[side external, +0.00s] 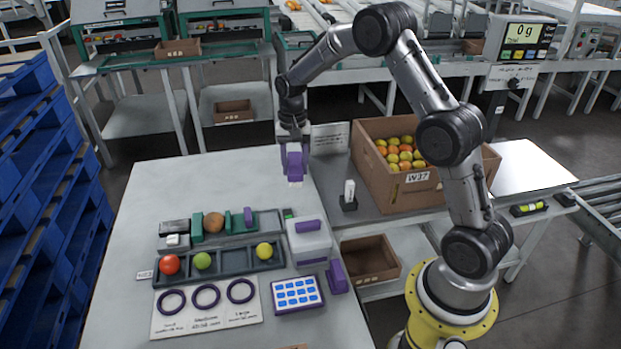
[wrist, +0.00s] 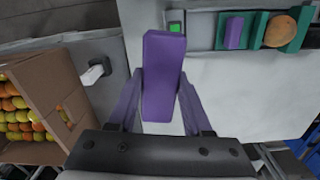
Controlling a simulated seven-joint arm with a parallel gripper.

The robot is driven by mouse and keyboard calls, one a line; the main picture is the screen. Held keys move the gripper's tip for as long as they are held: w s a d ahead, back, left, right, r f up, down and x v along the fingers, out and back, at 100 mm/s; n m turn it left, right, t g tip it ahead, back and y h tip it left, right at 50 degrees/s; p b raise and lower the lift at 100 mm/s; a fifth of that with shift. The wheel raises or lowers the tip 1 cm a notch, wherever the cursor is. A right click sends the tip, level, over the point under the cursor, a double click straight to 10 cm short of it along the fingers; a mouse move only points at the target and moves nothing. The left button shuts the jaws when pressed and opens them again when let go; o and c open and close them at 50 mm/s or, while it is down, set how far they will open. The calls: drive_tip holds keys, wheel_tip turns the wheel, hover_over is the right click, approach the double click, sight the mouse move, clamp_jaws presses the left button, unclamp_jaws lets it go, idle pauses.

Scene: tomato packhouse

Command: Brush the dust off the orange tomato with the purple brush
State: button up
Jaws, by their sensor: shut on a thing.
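My gripper (side external: 294,148) is shut on the purple brush (side external: 295,164) and holds it above the table's far right part, pale bristles down. In the wrist view the brush (wrist: 163,80) stands between the two purple fingers, and its bristles are hidden. The orange tomato (side external: 213,223) sits between green blocks (side external: 197,228) of a grey holder, left of and nearer the camera than the brush. It also shows at the upper right of the wrist view (wrist: 279,31), apart from the brush. Dust on it is too small to make out.
A tray (side external: 219,272) holds red, green and yellow tomatoes in front of the holder. A white box with a purple handle (side external: 309,240) and a blue-button panel (side external: 297,294) stand to its right. A cardboard box of tomatoes (side external: 372,182) is farther right. The table's far left is clear.

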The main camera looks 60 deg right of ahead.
drive_tip(key=shift+n, duration=0.9)
drive_tip(key=w+a, duration=0.4)
drive_tip(key=a, duration=0.2)
drive_tip(key=w+a, duration=0.5)
drive_tip(key=a, duration=0.1)
drive_tip(key=w+a+f, duration=0.1)
drive_tip(key=w+a, duration=0.4)
drive_tip(key=a, duration=0.1)
drive_tip(key=shift+w+a, duration=0.1)
drive_tip(key=shift+w, duration=0.15)
drive_tip(key=shift+a+f, duration=0.25)
drive_tip(key=shift+f, duration=2.45)
drive_tip(key=shift+d, duration=0.15)
drive_tip(key=shift+w+d, duration=0.5)
drive_tip(key=shift+f, duration=0.6)
